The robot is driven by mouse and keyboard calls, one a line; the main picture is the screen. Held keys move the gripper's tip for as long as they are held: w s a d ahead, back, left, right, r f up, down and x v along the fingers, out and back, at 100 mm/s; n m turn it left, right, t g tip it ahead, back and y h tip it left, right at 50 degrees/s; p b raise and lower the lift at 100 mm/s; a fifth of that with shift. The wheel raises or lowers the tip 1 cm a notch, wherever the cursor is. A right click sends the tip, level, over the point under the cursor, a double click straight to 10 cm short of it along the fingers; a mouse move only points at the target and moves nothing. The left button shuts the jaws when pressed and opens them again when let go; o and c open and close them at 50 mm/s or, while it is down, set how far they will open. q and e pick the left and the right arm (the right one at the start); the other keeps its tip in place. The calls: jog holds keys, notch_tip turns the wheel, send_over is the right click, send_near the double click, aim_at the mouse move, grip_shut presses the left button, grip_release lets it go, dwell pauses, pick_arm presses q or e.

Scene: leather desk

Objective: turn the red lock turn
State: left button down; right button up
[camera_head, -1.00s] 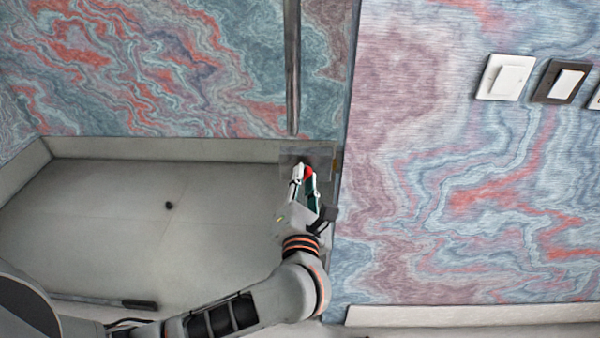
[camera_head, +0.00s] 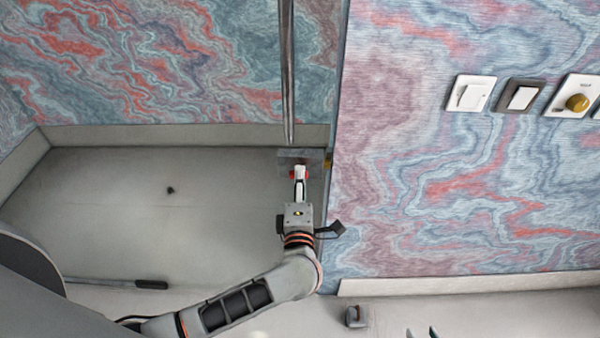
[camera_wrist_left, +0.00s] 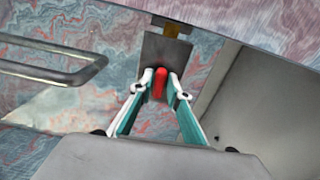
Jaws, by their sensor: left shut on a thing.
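The red lock turn (camera_head: 306,175) sits on a grey metal plate (camera_head: 286,155) at the door's edge, below the long vertical handle. In the left wrist view the red lock turn (camera_wrist_left: 160,84) stands between my left gripper's fingertips, which close on it from both sides. My left gripper (camera_head: 299,174) is shut on it, seen edge-on in the head view, with a little red showing on either side.
A metal door handle (camera_head: 287,80) rises above the lock; it also shows in the left wrist view (camera_wrist_left: 60,62). Wall switches (camera_head: 471,93) and a yellow knob (camera_head: 577,103) are on the right wall. A small grey stopper (camera_head: 355,317) is on the floor.

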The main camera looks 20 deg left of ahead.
pick_arm(q)
jog(key=shift+f+m, duration=0.1)
jog(key=shift+m, duration=0.2)
dwell(0.4)
jog(key=c, duration=2)
grip_release()
jog(key=shift+o, duration=0.2)
jog(key=v, duration=1.2)
